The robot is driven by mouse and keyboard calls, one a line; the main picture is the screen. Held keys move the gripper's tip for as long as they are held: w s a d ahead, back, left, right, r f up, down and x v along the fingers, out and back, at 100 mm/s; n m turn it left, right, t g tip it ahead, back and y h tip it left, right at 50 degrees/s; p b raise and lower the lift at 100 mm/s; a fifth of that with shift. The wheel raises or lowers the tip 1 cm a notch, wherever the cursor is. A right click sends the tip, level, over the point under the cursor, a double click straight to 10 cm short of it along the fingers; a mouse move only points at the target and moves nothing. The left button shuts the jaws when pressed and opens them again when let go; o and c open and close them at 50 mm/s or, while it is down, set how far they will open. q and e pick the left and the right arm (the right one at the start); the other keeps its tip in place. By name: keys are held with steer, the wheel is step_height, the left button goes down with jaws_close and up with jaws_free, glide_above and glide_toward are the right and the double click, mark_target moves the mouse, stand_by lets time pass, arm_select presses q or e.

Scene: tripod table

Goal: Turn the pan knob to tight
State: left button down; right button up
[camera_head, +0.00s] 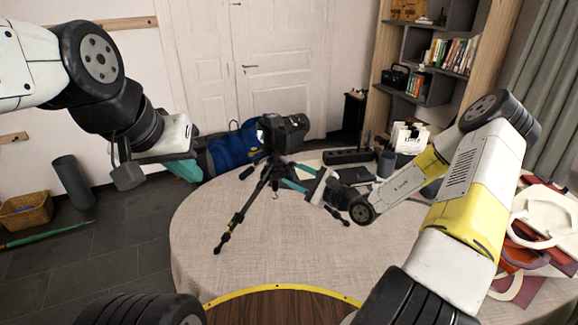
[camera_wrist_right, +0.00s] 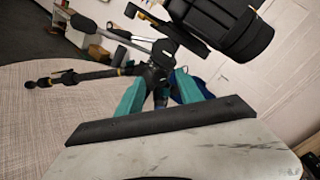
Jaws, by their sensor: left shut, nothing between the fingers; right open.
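A black tripod (camera_head: 266,185) stands on the round table, with a black camera (camera_head: 284,132) on its head. The camera also looms at the top of the right wrist view (camera_wrist_right: 225,28). My right gripper (camera_head: 284,174) is open, its teal fingers pointing at the tripod just below the camera. In the right wrist view, the dark tripod head (camera_wrist_right: 158,72) shows beyond and between the fingertips. I cannot make out the pan knob separately or tell whether a finger touches it. My left gripper (camera_head: 188,172) is shut and empty, left of the tripod, away from it.
The round table (camera_head: 330,255) has a pale cloth, with clear room in front. A blue bag (camera_head: 236,148) is behind the tripod. Bags (camera_head: 540,235) are at the right.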

steer(key=shift+w+a, duration=0.3)
steer(key=shift+a, duration=0.05)
jaws_close()
steer(key=shift+m, duration=3.4)
jaws_free()
